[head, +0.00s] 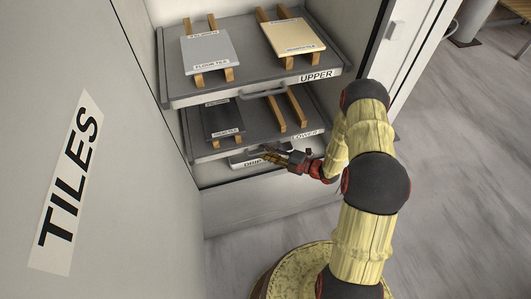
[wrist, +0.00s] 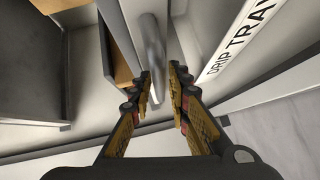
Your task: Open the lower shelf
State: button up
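The lower shelf (head: 257,122) is a grey pull-out tray labelled LOWER, below the upper one in the cabinet. A dark tile (head: 221,117) rests on wooden slats at its left; the slats at its right are bare. My gripper (head: 270,154) is at the lower shelf's front edge, near its handle, which it partly hides in the head view. In the wrist view my gripper (wrist: 162,75) is open, with a grey bar handle (wrist: 152,50) between its fingers. The bar is close to the left finger, with a gap to the right one; contact is unclear.
The upper shelf (head: 250,75), labelled UPPER, holds a grey tile (head: 208,50) and a cream tile (head: 291,36) above my gripper. A drip tray (head: 245,160) lies just below the lower shelf. A panel labelled TILES (head: 130,160) stands at left.

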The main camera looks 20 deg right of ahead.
jog(key=shift+a, duration=0.1)
jog(key=shift+c, duration=0.9)
grip_shut()
